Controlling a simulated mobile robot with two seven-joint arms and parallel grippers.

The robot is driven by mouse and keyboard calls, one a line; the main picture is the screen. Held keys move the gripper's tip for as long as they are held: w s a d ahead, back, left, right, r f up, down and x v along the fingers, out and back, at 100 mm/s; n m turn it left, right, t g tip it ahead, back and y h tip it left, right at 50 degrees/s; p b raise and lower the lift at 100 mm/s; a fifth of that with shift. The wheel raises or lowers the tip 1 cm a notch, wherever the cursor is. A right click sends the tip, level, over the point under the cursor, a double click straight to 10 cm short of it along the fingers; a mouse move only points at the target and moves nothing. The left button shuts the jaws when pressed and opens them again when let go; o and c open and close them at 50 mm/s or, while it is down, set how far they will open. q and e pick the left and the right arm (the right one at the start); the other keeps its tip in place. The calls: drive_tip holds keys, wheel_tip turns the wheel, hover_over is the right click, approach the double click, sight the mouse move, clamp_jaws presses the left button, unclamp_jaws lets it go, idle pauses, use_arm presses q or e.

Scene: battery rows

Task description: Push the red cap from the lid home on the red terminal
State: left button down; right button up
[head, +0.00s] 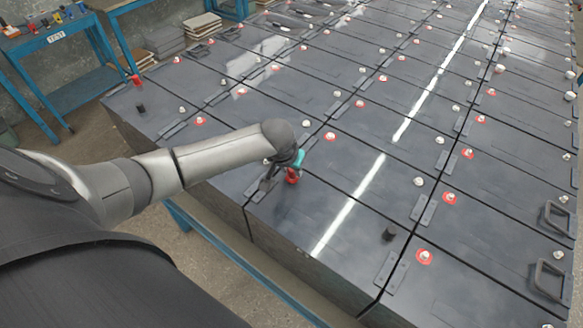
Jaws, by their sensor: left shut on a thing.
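My left gripper (291,172) reaches in from the left, pointing down at the near part of a dark battery lid (330,195). It is shut on a red cap (292,178), which shows just below the fingers, low over the lid. The fingers and the cap hide whatever is directly beneath, so I cannot see a red terminal there or tell whether the cap touches one. Other red terminals, pale posts with red rings, are bare, such as one at the near right (424,257). My right gripper is not in view.
A black cap (390,233) stands on the lid to the right, another (141,108) at the far left. A second red cap (134,80) stands by the left corner. Black handles (551,280) rise at the right. Blue benches (70,75) stand behind left.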

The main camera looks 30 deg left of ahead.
use_arm(q)
drive_tip(key=shift+f, duration=0.5)
idle(0.4)
drive_tip(key=shift+c, duration=0.3)
unclamp_jaws()
idle(0.5)
drive_tip(key=shift+r, duration=0.15)
wheel_tip(320, 180, up, 2)
drive_tip(key=p, duration=0.2)
drive_tip(key=shift+r+p, duration=0.25)
drive_tip(key=shift+p, duration=0.1)
drive_tip(key=shift+r+p, duration=0.9)
drive_tip(key=shift+r, duration=1.25)
